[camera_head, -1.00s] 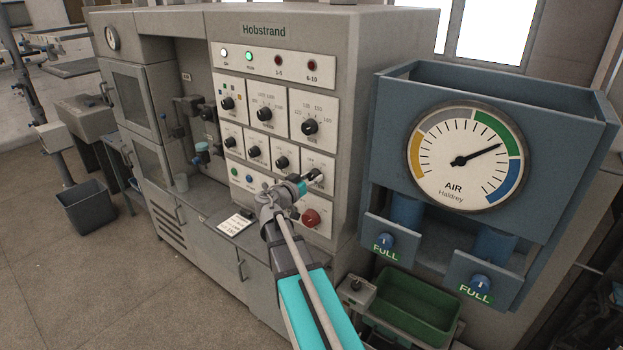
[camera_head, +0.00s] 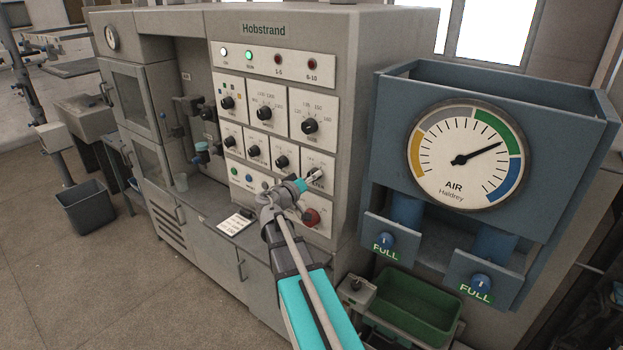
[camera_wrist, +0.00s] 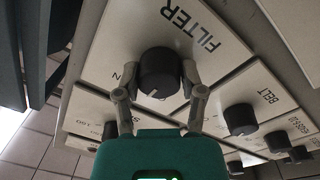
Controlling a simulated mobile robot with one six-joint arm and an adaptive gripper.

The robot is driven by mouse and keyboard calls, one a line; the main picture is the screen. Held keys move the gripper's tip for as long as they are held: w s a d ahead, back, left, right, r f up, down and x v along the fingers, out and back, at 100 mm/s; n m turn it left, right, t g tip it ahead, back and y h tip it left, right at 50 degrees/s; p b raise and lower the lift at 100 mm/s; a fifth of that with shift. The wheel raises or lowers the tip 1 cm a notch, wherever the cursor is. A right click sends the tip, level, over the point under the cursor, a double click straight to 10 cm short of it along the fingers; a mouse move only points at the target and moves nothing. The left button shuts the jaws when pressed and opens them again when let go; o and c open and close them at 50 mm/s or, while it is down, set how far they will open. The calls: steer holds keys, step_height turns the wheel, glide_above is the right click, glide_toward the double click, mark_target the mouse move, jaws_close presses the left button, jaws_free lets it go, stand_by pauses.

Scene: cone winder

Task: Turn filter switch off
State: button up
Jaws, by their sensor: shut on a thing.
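The filter switch (camera_wrist: 158,73) is a black round knob on a white plate marked FILTER in the wrist view. A light index mark shows on its face, but I cannot tell which position it points to. My gripper (camera_wrist: 160,82) has one finger on each side of the knob and is shut on it. In the head view my gripper (camera_head: 313,176) is at the lower right of the Hobstrand panel and hides most of this knob.
Beside it is the BELT knob (camera_wrist: 240,119). A red button (camera_head: 311,217) sits just below my gripper on the panel. A blue AIR gauge unit (camera_head: 466,155) stands to the right, and a green bin (camera_head: 408,305) lies low beneath it.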

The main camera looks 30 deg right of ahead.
steer(key=n, duration=0.6)
stand_by(0.4)
steer(key=o, duration=1.2)
steer(key=shift+c, duration=0.2)
